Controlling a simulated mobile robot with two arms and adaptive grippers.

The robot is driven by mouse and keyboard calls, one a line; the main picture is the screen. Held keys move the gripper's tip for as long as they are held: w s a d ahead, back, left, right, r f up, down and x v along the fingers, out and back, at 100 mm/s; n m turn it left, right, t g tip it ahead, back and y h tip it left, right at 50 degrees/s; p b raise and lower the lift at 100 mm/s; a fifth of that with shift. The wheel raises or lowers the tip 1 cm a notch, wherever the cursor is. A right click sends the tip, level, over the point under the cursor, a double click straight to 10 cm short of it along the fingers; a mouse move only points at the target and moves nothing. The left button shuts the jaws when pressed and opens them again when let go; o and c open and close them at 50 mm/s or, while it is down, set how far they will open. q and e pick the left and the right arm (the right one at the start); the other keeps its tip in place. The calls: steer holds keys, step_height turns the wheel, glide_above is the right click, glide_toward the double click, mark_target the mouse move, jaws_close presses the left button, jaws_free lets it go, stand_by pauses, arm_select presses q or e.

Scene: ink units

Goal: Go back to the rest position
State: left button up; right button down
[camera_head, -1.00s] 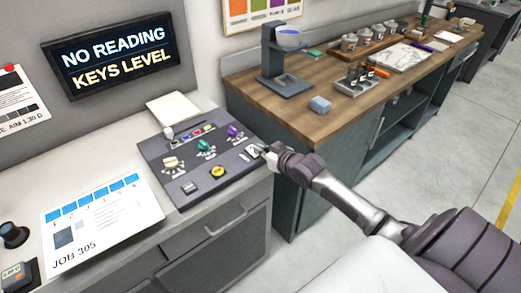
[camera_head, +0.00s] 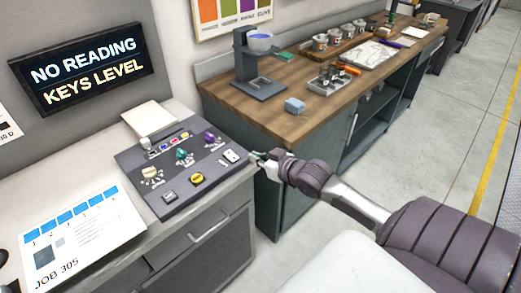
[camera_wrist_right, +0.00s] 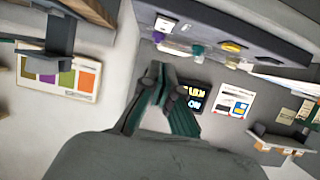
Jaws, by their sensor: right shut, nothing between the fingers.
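My right gripper (camera_head: 259,160) is shut and empty. In the head view it shows just off the right edge of the dark control panel (camera_head: 214,178), with its arm coming in from the lower right. A small white switch (camera_head: 231,156) on the panel lies left of the fingertips, with a gap between them. In the right wrist view the closed fingers (camera_wrist_right: 157,76) point up the picture, and the panel's knobs (camera_wrist_right: 197,50) show beyond them, upper right. My left gripper is not in view.
The panel sits on a grey cabinet (camera_head: 221,222) with a JOB 305 sheet (camera_head: 95,246) at left. A wooden workbench (camera_head: 240,103) with a stand (camera_head: 258,88) and blue block (camera_head: 295,105) is behind my right arm. Grey floor is free at right (camera_head: 440,150).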

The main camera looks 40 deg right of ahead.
steer(key=shift+v, duration=0.85)
steer(key=shift+f, duration=0.1)
steer(key=s+d+f+g+h+b, duration=0.15)
steer(key=s+f, duration=0.35)
steer(key=f, duration=0.7)
steer(key=s+f+m+g, duration=0.1)
steer(key=s+f+g, duration=0.25)
steer(key=f, duration=0.75)
steer(key=s+f+g+h+b, duration=0.1)
steer(key=s+f, duration=0.4)
steer(key=f, duration=0.7)
steer(key=s+a+f+n+g, duration=0.1)
steer(key=s+a+f+g, duration=0.1)
steer(key=s+a+f, duration=0.3)
steer(key=s+a+f+n+g+y, duration=0.1)
steer(key=s+a+f, duration=0.4)
steer(key=s, duration=0.9)
steer(key=s+a+f+g+b, duration=0.1)
steer(key=s+a+f+g, duration=0.2)
steer(key=s+a+f, duration=0.3)
steer(key=s+f, duration=0.3)
steer(key=f, duration=0.1)
steer(key=shift+s+n+g, duration=0.15)
steer(key=shift+n+g, duration=0.25)
